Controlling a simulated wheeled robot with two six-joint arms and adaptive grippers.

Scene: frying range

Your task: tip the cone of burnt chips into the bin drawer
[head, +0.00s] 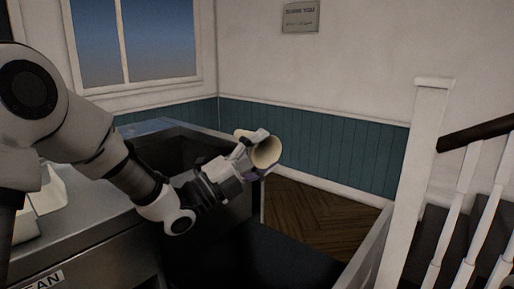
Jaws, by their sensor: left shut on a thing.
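My left gripper (250,151) is shut on a cream cone (267,151), held in the air right of the steel counter. The cone is tilted over, with its round mouth turned toward the camera and the lower right. I see a pale inside and no chips in it; its deeper part is hidden. A dark, flat-looking area (270,258) lies below the gripper. I cannot tell whether it is the bin drawer. My right gripper is not in view.
The steel counter (85,225) is at the left with pale objects (48,190) on it. A dark open-topped housing (180,148) stands behind my gripper. A white stair post (408,190) and railing stand at the right. Wooden floor (315,215) is clear beyond.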

